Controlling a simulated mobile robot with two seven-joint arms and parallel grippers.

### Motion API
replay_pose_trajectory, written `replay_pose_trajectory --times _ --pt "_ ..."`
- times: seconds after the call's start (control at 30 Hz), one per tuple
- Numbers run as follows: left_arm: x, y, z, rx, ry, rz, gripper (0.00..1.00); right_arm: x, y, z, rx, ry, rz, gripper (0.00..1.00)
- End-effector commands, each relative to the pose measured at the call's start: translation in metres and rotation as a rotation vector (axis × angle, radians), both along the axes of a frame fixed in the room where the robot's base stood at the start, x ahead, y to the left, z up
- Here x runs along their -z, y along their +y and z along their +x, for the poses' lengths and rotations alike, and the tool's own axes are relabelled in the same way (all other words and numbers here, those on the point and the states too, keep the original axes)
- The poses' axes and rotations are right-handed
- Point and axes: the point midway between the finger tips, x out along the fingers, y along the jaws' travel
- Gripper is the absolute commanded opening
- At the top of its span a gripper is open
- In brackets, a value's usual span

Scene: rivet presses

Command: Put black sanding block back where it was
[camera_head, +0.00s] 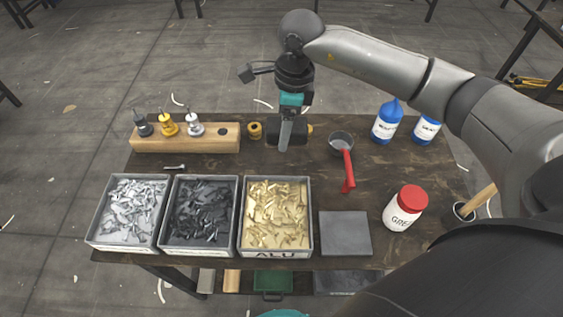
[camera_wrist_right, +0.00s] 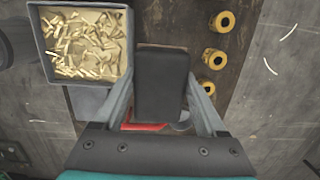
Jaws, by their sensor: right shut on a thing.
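The black sanding block (camera_head: 299,134) is between the fingers of my right gripper (camera_head: 285,128), over the back middle of the dark table. In the right wrist view the block (camera_wrist_right: 162,84) fills the space between the two grey fingers, and the gripper (camera_wrist_right: 163,100) is shut on it. The block hides part of the table and of a yellow ring behind it. I cannot tell whether its underside touches the table. My left gripper is not in view.
Yellow rings (camera_head: 254,130) stand beside the block. A red-handled pot (camera_head: 347,170) is just right. A wooden holder (camera_head: 185,143) is at left. Three rivet bins (camera_head: 276,254), a bare grey plate (camera_head: 345,233) and a grease jar (camera_head: 405,208) line the front. Blue bottles (camera_head: 387,122) stand at back right.

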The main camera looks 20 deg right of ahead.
Motion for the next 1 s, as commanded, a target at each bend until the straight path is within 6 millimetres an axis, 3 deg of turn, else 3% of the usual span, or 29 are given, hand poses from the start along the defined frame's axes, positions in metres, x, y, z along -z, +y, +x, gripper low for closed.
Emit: replay_pose_trajectory --times 0.1,0.3,0.53,0.8,1.0 --pt "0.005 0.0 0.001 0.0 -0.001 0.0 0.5 0.036 0.001 -0.001 -0.001 0.005 0.001 0.0" --pt "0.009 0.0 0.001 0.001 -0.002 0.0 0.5 0.073 0.001 -0.001 -0.002 0.001 0.0 0.0" --pt "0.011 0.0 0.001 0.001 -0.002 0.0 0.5 0.088 0.001 0.0 -0.002 0.001 0.0 0.0" --pt "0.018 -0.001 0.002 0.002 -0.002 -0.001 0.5 0.124 0.001 -0.001 -0.001 0.001 -0.001 0.0" --pt "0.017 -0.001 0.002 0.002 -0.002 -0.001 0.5 0.124 0.001 0.0 -0.003 -0.002 0.0 0.0"
